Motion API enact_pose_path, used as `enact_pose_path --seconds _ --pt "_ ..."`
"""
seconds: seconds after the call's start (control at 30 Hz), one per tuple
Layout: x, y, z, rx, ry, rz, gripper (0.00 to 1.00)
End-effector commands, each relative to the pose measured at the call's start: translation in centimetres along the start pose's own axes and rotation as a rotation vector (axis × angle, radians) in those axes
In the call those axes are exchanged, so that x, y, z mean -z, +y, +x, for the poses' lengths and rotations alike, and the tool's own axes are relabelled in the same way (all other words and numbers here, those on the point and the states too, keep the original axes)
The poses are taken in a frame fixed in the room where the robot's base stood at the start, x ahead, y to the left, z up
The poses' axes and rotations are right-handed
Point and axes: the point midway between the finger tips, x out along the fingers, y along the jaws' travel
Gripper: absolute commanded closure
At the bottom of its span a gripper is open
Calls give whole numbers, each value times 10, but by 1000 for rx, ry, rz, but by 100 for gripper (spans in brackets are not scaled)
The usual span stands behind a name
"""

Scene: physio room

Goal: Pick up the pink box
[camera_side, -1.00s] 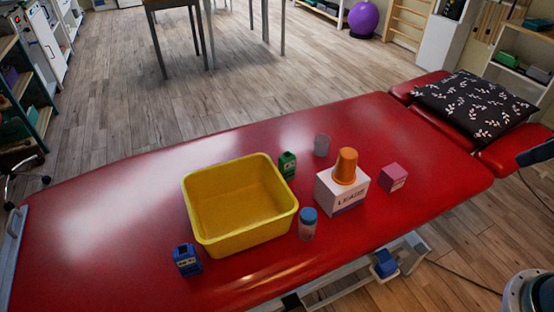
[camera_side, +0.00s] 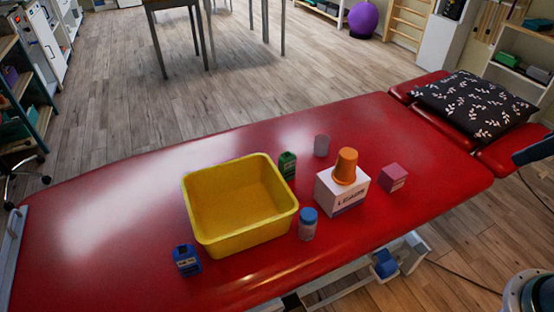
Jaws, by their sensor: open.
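The pink box (camera_side: 393,177) is a small cube with a pale label on one side. It sits on the red treatment table (camera_side: 110,215), to the right of a white box and apart from it. Nothing lies on top of it. My gripper is outside the picture. Only part of my arm shows at the right edge.
Left of the pink box stands a white box (camera_side: 338,198) with an orange cup (camera_side: 345,166) upside down on it. A grey cup (camera_side: 322,145), blue-capped jar (camera_side: 308,224), green bottle (camera_side: 287,165), yellow bin (camera_side: 240,238) and blue item (camera_side: 187,260) stand further left. A patterned pillow (camera_side: 475,105) lies behind right.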

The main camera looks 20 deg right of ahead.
Motion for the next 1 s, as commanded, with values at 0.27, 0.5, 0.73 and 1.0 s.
enact_pose_path --seconds 0.27,0.5,0.73,1.0 --pt "30 2 10 16 -56 -136 24" --pt "67 7 30 54 -117 -316 24" --pt "99 17 57 108 -166 -486 24" --pt "131 33 98 189 -208 -676 24"
